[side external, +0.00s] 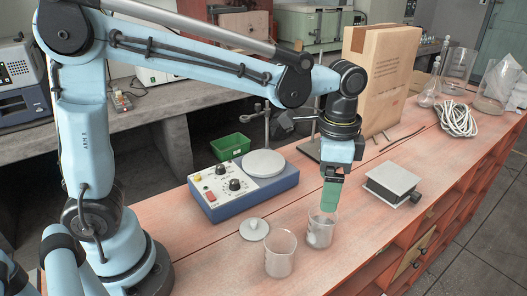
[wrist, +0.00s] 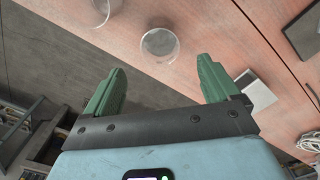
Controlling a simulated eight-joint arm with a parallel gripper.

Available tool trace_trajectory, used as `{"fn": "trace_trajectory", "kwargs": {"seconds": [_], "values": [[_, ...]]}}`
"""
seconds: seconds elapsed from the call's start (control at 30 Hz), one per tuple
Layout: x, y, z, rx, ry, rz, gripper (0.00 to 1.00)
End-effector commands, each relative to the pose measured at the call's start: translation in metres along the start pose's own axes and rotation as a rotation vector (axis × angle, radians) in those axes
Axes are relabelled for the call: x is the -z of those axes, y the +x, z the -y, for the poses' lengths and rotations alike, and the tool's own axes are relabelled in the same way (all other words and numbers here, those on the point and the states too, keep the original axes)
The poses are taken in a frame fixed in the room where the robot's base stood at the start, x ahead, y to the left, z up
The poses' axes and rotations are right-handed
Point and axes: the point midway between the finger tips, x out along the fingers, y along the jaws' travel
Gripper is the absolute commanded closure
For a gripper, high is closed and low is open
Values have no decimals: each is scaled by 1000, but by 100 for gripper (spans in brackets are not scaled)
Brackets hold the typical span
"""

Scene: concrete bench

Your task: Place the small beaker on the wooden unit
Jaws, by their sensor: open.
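Two clear glass beakers stand upright on the reddish wooden unit (side external: 215,262), which has open compartments along its right side. The beaker (side external: 320,233) under my gripper looks slightly smaller than the other beaker (side external: 280,254), to its left and nearer the camera. My gripper (side external: 330,208) points down with green fingers apart and empty. Its tips are at or just above the smaller beaker's rim; contact is unclear. In the wrist view, that beaker (wrist: 159,45) lies just beyond and between the fingertips (wrist: 162,72), and the other beaker (wrist: 104,7) is cut off at the top.
A tall brown box (side external: 382,75), coiled cable (side external: 457,118) and glassware stand farther back.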

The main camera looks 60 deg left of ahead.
Motion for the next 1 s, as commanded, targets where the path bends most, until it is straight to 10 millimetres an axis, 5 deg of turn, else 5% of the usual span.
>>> {"fn": "trace_trajectory", "kwargs": {"seconds": [0.27,0.7,1.0], "values": [[-13,-14,4,21,-59,-41,11],[-105,-17,24,176,-532,-394,11],[-139,-3,28,237,-738,-569,11]]}}
